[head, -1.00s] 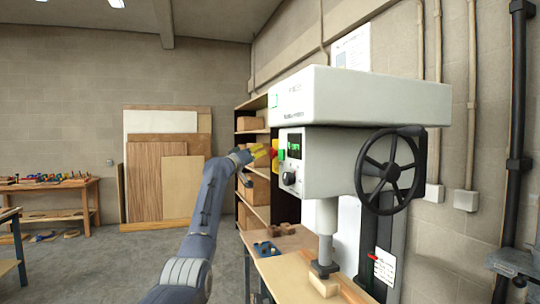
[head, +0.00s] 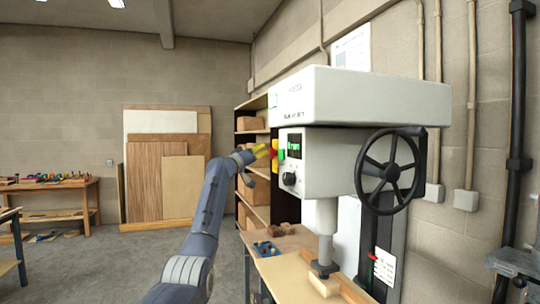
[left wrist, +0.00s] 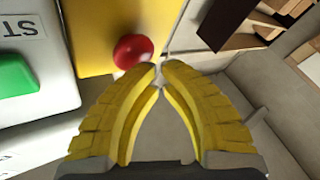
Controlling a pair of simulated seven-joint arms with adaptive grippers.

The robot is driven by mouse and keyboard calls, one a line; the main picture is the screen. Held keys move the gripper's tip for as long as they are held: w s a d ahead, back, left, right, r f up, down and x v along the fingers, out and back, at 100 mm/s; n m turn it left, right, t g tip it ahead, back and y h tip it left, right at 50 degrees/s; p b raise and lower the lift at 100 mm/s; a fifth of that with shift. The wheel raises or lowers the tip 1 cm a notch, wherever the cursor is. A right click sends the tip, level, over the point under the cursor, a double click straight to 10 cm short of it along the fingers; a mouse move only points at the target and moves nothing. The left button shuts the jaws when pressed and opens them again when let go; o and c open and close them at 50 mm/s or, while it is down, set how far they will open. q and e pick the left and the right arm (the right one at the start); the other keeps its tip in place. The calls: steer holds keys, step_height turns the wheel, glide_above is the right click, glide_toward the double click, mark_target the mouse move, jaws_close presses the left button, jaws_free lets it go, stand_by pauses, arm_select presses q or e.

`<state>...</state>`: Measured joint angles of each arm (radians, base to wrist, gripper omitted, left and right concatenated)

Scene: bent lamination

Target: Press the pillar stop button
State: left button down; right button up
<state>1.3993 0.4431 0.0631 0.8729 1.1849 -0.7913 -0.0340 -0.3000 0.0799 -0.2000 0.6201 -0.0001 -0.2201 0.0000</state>
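The red stop button (left wrist: 133,50) is a round red knob on a yellow plate (left wrist: 95,22) at the machine's side. In the head view the red part (head: 275,147) shows just right of my left gripper's tips. My left gripper (head: 264,151) has yellow ribbed fingers and points at the button from the left. In the left wrist view its fingertips (left wrist: 163,72) come together, empty, just below and right of the button. I cannot tell whether they touch it. A green button (left wrist: 14,75) sits left of the plate. My right gripper is not in view.
The white machine head (head: 335,165) has a display, a knob (head: 289,179) and a black handwheel (head: 390,171). A workbench (head: 285,270) with small parts stands below. Shelves with boxes (head: 257,190) stand behind my left gripper. The floor at the left is open.

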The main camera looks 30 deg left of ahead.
arm_select(q)
steer(key=shift+w+d, duration=0.45)
stand_by(1.2)
steer(key=shift+s+a, duration=0.7)
steer(key=shift+s, duration=0.05)
stand_by(0.4)
steer(key=shift+s+a, duration=1.7)
steer(key=shift+s, duration=0.2)
